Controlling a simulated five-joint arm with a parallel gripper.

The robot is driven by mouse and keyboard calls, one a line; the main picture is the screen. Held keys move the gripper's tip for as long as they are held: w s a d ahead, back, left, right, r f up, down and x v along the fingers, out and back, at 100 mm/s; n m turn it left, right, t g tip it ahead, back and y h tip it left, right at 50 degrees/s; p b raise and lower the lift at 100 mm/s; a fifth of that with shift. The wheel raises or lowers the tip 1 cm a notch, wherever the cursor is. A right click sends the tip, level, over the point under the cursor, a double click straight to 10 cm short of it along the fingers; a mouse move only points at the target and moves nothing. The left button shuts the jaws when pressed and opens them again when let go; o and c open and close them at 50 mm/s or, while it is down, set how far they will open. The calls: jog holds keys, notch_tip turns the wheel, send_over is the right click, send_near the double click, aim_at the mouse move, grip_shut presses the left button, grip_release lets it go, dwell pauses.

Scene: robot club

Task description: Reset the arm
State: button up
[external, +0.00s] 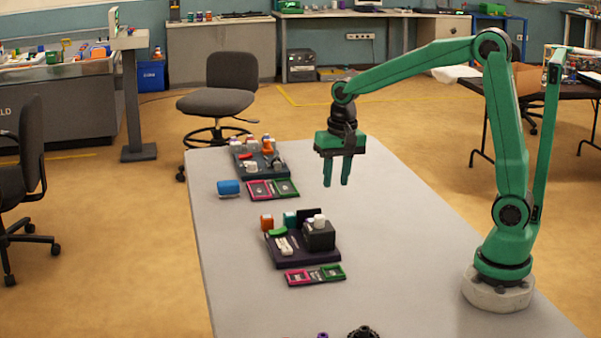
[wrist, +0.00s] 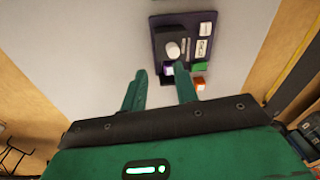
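My green arm stands on a round pale base at the right of the grey table in the external view. My gripper (external: 337,181) hangs above the table, fingers pointing down, clear of the surface. The same dark tray (external: 290,262) sits near the middle of the table in the external view.
A second tray (external: 262,177) stands at the table's far end, beside a blue block (external: 229,187). Pink and green cards (external: 315,275) lie in front of the nearer tray. Black round parts (external: 363,332) sit at the near edge. The table's left strip and right side are clear.

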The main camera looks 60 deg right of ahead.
jog(key=s+d+r+n+t, duration=0.1)
jog(key=s+r+n+t, duration=0.1)
jog(key=s, duration=0.7)
jog(key=s+d+r+n+t, duration=0.2)
jog(key=s+r+n, duration=0.2)
jog(key=s, duration=0.6)
jog(key=shift+n+t, duration=0.3)
jog(key=shift+n, duration=0.4)
